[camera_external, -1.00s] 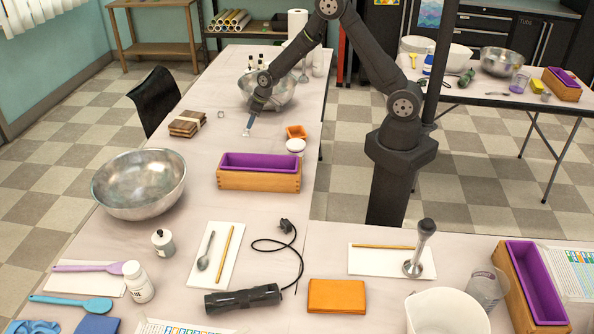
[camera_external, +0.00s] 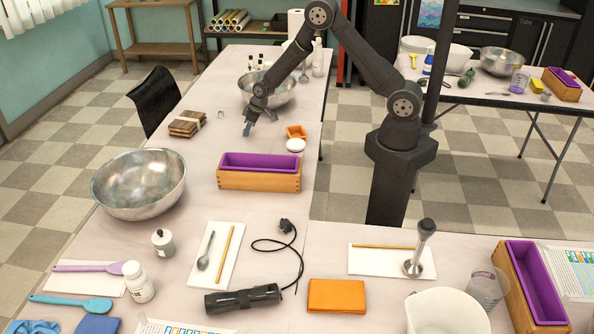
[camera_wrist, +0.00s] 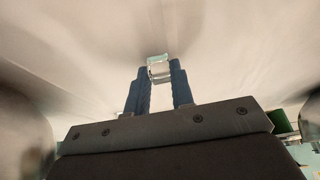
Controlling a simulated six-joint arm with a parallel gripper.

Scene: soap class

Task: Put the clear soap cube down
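The clear soap cube (camera_wrist: 158,68) sits between the blue fingertips of my gripper (camera_wrist: 160,70) in the wrist view. The fingers are shut on its two sides. In the external view my gripper (camera_external: 247,130) is over the far table (camera_external: 225,150), left of the orange dish; the cube is too small to make out there. The gap between cube and tabletop cannot be judged. Another small clear item (camera_external: 221,115) lies on the table left of my gripper.
Near my gripper are brown stacked blocks (camera_external: 188,124), an orange dish (camera_external: 296,132), a white round lid (camera_external: 295,145) and a steel bowl (camera_external: 268,90) behind. A wooden mold with purple liner (camera_external: 259,172) stands in front. The table between the blocks and dish is mostly bare.

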